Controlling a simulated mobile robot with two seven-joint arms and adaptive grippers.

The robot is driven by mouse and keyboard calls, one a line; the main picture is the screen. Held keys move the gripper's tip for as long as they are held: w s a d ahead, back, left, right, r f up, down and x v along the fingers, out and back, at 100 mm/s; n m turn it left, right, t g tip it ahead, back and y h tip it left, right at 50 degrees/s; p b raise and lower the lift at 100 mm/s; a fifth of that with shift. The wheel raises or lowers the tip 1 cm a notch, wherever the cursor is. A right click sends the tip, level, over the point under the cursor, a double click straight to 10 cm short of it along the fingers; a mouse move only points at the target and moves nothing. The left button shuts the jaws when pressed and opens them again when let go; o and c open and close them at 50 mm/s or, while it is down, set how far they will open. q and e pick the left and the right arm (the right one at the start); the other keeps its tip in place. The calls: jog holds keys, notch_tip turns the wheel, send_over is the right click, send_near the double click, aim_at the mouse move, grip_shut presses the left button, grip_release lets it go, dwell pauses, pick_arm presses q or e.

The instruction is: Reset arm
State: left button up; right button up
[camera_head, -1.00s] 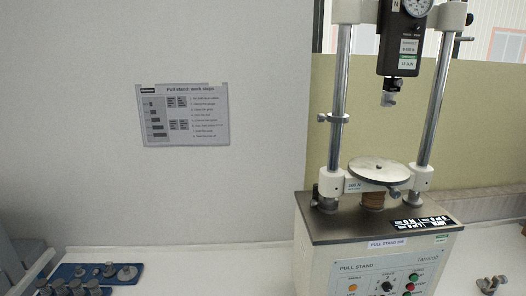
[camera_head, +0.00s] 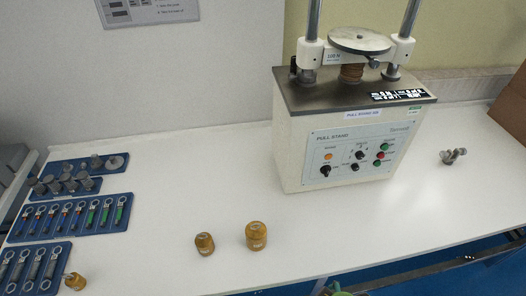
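The pull stand (camera_head: 345,130) stands on the white bench at the back, with a round metal plate (camera_head: 360,40) between two upright posts. Its front panel carries knobs, an orange lamp and green and red buttons.
Two brass-coloured weights (camera_head: 256,236) (camera_head: 205,244) stand on the open white bench (camera_head: 190,185). Blue trays (camera_head: 75,220) with metal fittings and ring-ended tools line the left side. A small brass piece (camera_head: 75,281) lies by the lowest tray. A metal clamp (camera_head: 452,156) lies at right.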

jog(key=s+f+g+b, duration=0.1)
jog(key=s+f, duration=0.2)
jog(key=f, duration=0.6)
jog(key=s+f+b, duration=0.1)
jog(key=s+f, duration=0.2)
jog(key=f, duration=0.5)
jog(key=s+d+f+g+b, duration=0.1)
jog(key=s+d+f, duration=0.2)
jog(key=s+f, duration=0.8)
jog(key=shift+s+f, duration=0.25)
jog(key=shift+s, duration=0.7)
jog(key=shift+d, duration=0.1)
